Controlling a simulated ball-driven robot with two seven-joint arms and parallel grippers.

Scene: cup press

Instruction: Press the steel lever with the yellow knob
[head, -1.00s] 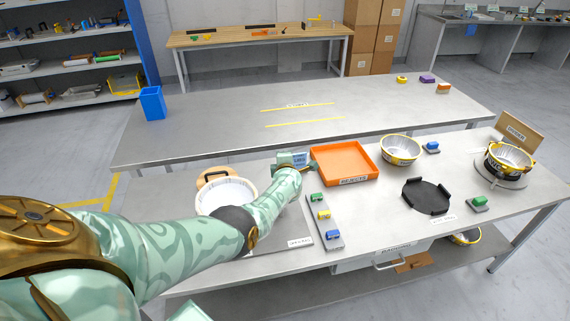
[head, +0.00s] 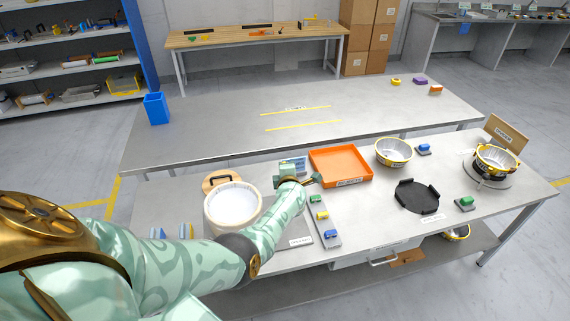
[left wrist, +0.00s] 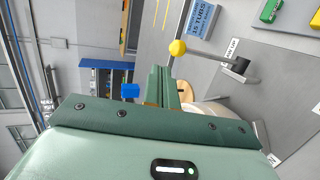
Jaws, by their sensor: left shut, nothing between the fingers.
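The yellow knob (left wrist: 177,47) shows in the left wrist view, on the end of the steel lever (left wrist: 212,56), which runs right to a dark pivot (left wrist: 239,66). In the head view I cannot make out the lever; my left arm covers that part of the table. My left gripper (head: 316,180) is shut and empty, near the front left corner of the orange tray. In the left wrist view its fingers (left wrist: 162,86) lie below and left of the knob, with a visible gap between. My right gripper is not in view.
A white tub (head: 232,206) stands left of my forearm. A blue labelled block (head: 293,164) is behind my gripper, the orange tray (head: 341,167) to its right. A strip with coloured blocks (head: 322,216) lies in front. A black round holder (head: 416,197) is farther right.

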